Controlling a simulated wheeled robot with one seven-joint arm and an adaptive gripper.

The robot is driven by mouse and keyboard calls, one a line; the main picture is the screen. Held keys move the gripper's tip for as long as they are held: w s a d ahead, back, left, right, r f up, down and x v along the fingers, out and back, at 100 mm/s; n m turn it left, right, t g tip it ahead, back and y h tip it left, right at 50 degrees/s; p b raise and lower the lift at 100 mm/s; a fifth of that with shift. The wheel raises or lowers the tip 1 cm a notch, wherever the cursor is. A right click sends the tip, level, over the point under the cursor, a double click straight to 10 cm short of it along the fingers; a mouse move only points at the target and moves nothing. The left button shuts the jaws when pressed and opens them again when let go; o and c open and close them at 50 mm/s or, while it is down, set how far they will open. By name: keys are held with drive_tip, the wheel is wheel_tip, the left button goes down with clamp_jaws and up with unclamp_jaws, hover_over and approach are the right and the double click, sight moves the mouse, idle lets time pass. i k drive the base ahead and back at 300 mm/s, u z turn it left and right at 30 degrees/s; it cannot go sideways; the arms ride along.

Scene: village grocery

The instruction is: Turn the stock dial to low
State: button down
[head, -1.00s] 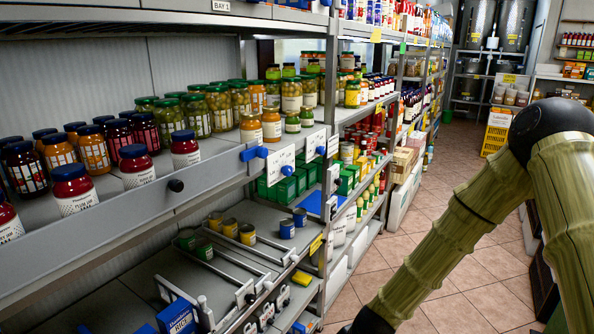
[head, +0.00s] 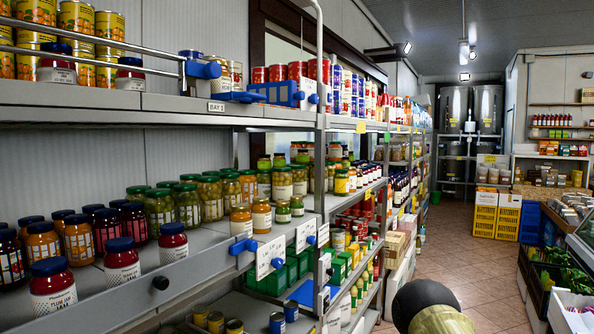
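Two white plates with blue knobs hang on the front edge of the middle shelf. The nearer plate (head: 270,256) has a blue knob (head: 243,245) at its left. The farther plate (head: 305,235) has a blue knob (head: 311,240) at its right. I cannot tell which of these is the stock dial, and any markings are too small to read. My gripper is out of view; only part of my arm shows at the bottom right.
Jars (head: 122,262) stand on the middle shelf close behind its rail. Another blue fitting (head: 275,94) juts from the upper shelf edge. The tiled aisle (head: 465,262) to the right is open, with yellow crates (head: 484,222) at its far end and produce bins (head: 545,278) on its right.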

sight(313, 99)
drive_tip(key=z, duration=0.75)
drive_tip(key=i, duration=1.5)
drive_tip(key=u, duration=0.35)
